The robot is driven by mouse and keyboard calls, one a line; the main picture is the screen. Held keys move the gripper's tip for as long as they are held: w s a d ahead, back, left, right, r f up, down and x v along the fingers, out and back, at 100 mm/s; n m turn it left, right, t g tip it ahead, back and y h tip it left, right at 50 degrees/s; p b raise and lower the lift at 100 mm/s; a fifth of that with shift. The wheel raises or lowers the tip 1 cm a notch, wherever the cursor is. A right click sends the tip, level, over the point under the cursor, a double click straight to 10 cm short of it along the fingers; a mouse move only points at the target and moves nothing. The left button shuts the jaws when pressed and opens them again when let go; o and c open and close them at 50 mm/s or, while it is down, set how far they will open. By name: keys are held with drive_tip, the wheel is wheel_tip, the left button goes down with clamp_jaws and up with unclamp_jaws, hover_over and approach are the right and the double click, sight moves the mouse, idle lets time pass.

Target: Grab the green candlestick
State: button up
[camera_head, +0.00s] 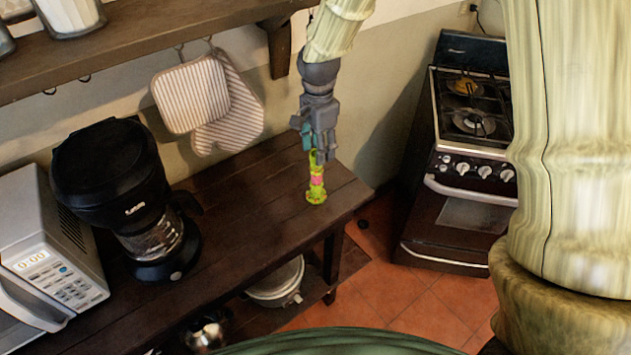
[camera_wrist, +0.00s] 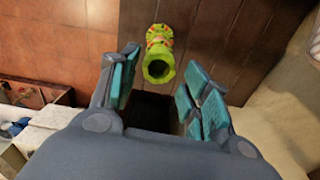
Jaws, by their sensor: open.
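The green candlestick (camera_head: 316,189) stands upright near the right end of the dark wooden table (camera_head: 250,235). It is bright yellow-green with a pink band. My gripper (camera_head: 320,150) is right above it, pointing down, with the fingers close to its top. In the wrist view the candlestick (camera_wrist: 159,62) shows its round open top, just beyond the fingertips and between their lines. My gripper (camera_wrist: 160,85) is open, with teal pads apart and nothing between them. Whether a finger touches the candlestick I cannot tell.
A black coffee maker (camera_head: 130,195) and a microwave (camera_head: 50,265) stand on the table to the left. Striped oven mitts (camera_head: 205,100) hang on the wall behind, below a wooden shelf (camera_head: 150,45). A stove (camera_head: 465,150) stands to the right. The tabletop between coffee maker and candlestick is clear.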

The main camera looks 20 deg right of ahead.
sight(316, 176)
drive_tip(key=shift+s, duration=0.4)
drive_tip(key=shift+s+a+f+p, duration=0.15)
drive_tip(key=shift+f+p, duration=0.1)
drive_tip(key=shift+p, duration=0.25)
drive_tip(key=f, duration=0.1)
drive_tip(key=f+p, duration=0.1)
drive_tip(key=f, duration=0.1)
drive_tip(key=shift+w+a, duration=0.2)
drive_tip(key=shift+w, duration=0.15)
drive_tip(key=shift+s+f, duration=0.15)
drive_tip(key=shift+f, duration=0.5)
drive_tip(key=shift+c, duration=0.3)
clamp_jaws()
